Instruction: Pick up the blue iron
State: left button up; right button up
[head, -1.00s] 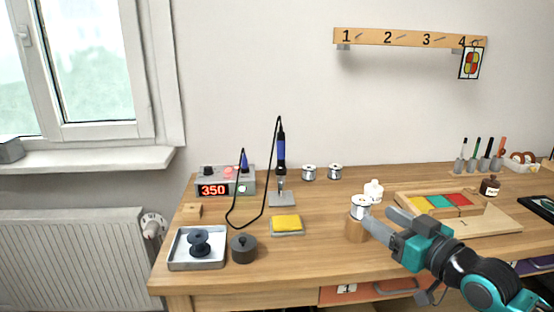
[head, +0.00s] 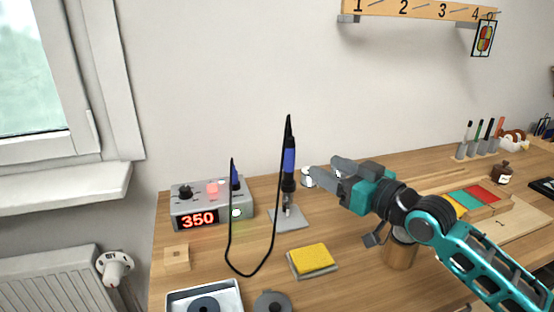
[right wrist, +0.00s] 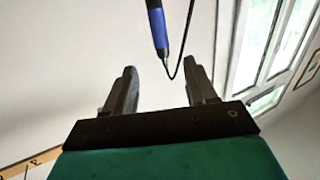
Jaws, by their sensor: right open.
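The blue iron (head: 289,158) stands upright in its grey stand (head: 289,220), with a blue grip and a black cable running from its top. My right gripper (head: 322,170) is open and empty, just to the right of the iron and apart from it. In the right wrist view the iron's blue grip (right wrist: 158,28) shows beyond the gap between my open right fingers (right wrist: 160,85). My left gripper does not show.
The soldering station (head: 203,203) reading 350 stands left of the iron, with the cable looping between them. A yellow sponge (head: 312,258) lies in front. A wooden post (head: 400,252) stands below my right arm. A metal tray (head: 230,298) is at front left.

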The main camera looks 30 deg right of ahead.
aim_at(293, 149)
jog(key=shift+w+a+r+p, duration=0.1)
jog(key=shift+w+a, duration=0.25)
jog(key=shift+w, duration=1.65)
jog(key=shift+w+a+p, duration=0.1)
jog(key=shift+w+a, duration=0.25)
jog(key=shift+w, duration=1.7)
jog(key=shift+w+a+r+p, duration=0.1)
jog(key=shift+w+a, duration=0.25)
jog(key=shift+w, duration=1.65)
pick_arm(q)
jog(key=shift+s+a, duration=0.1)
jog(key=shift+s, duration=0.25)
pick_arm(e)
grip_shut()
jog(key=shift+r, duration=0.1)
